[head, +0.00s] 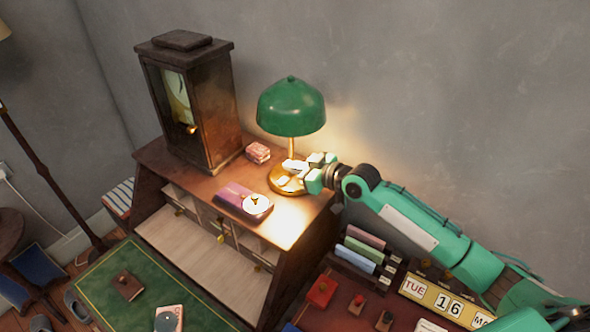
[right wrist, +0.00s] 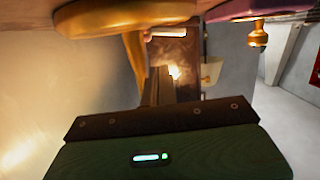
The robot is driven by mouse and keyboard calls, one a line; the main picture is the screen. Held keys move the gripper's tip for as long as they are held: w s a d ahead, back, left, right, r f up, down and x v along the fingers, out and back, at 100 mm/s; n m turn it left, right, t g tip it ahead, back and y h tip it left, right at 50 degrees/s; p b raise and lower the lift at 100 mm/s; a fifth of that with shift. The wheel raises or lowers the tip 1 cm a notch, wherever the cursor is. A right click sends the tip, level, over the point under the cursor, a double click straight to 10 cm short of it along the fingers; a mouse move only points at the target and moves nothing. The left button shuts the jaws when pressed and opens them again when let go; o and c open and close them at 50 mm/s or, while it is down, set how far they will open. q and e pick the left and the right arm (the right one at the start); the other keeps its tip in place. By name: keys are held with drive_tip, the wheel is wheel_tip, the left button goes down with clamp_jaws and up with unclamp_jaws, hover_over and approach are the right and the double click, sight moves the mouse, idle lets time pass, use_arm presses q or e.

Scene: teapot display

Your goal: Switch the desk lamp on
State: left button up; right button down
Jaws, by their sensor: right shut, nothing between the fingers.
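The desk lamp (head: 291,108) has a green dome shade on a brass stem and round brass base. It stands at the back right of the desk top. It is lit: a warm glow falls on the wall and the desk around it. My right gripper (head: 297,168) reaches in from the right, under the shade, close beside the stem and above the base. Its fingers are shut and hold nothing. I cannot tell whether they touch the lamp. In the right wrist view the brass base (right wrist: 125,16) shows at the top, close to the fingers (right wrist: 158,86). My left gripper is not in view.
A wooden clock (head: 195,105) stands left of the lamp. A small pink box (head: 258,152) lies between them. A purple book (head: 236,197) with a round white-faced object (head: 257,206) lies in front. Books (head: 361,248) and a calendar (head: 446,303) are at the lower right.

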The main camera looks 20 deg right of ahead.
drive_tip(key=shift+b+v, duration=0.65)
drive_tip(key=shift+v, duration=0.1)
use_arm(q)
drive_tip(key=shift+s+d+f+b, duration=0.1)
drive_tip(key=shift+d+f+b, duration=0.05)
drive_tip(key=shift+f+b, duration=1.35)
use_arm(e)
drive_tip(key=v, duration=0.8)
drive_tip(key=shift+d+r, duration=0.35)
drive_tip(key=shift+r, duration=0.15)
drive_tip(key=shift+s, duration=0.1)
